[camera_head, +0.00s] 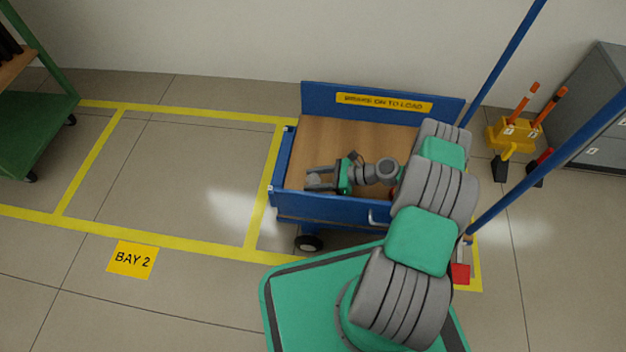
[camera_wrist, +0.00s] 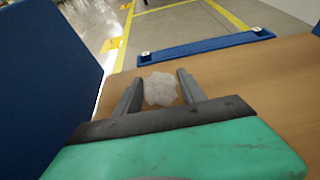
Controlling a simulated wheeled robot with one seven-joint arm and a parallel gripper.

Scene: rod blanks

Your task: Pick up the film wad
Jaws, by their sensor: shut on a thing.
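The film wad (camera_wrist: 160,89) is a crumpled, pale, see-through lump between the two grey fingers of my gripper (camera_wrist: 159,92) in the wrist view. My gripper is shut on it, with a finger at each side. In the head view my gripper (camera_head: 319,180) is over the left part of the blue cart's wooden deck, and the wad (camera_head: 314,182) shows small and pale between the fingers. I cannot tell whether the wad touches the deck.
The blue cart (camera_head: 330,208) has low side walls and a taller back panel with a yellow label (camera_head: 384,102). Yellow-lined floor lies left, with a green rack (camera_head: 35,120) beyond. Blue poles rise at right.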

